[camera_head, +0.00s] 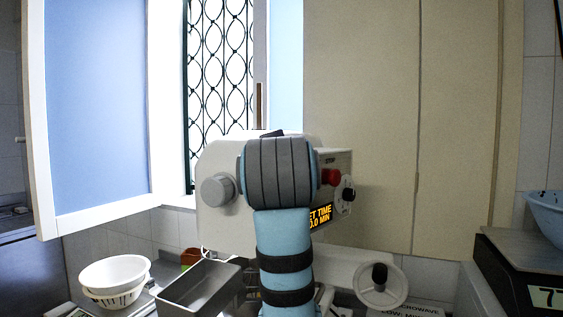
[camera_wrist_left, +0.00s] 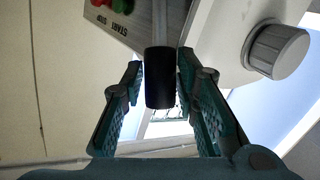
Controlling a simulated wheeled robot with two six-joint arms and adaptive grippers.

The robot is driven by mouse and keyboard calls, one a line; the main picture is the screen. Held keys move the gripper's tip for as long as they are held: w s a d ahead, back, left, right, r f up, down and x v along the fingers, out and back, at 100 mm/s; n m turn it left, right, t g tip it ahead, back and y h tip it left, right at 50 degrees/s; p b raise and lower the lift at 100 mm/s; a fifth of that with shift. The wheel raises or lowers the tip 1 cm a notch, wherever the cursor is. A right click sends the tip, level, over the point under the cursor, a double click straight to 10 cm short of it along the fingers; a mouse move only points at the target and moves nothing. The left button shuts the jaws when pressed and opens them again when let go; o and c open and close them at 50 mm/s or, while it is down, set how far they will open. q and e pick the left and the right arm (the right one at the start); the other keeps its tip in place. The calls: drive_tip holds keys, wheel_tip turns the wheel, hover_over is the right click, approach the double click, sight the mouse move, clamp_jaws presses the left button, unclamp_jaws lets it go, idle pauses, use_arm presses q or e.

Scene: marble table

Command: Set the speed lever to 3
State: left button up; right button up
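The speed lever shows in the left wrist view as a thin grey rod ending in a black cylindrical grip (camera_wrist_left: 160,88). My left gripper (camera_wrist_left: 160,68) has its two fingers apart, one on either side of the black grip. A gap shows on the left side; the right finger is very close, and I cannot tell if it touches. In the head view, a blue arm with dark bands stands in front of the white machine (camera_head: 222,229) and hides the lever and the gripper's fingers. My right gripper is not in view.
A metal tin (camera_head: 200,290) and white bowls (camera_head: 115,272) stand at left. A scale (camera_head: 520,275) with a blue bowl is at right.

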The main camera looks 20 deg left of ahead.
use_arm(q)
drive_tip(key=shift+o, duration=1.1)
drive_tip(key=shift+w, duration=0.15)
drive_tip(key=shift+r, duration=0.1)
wheel_tip(320, 180, up, 10)
drive_tip(key=shift+f, duration=0.1)
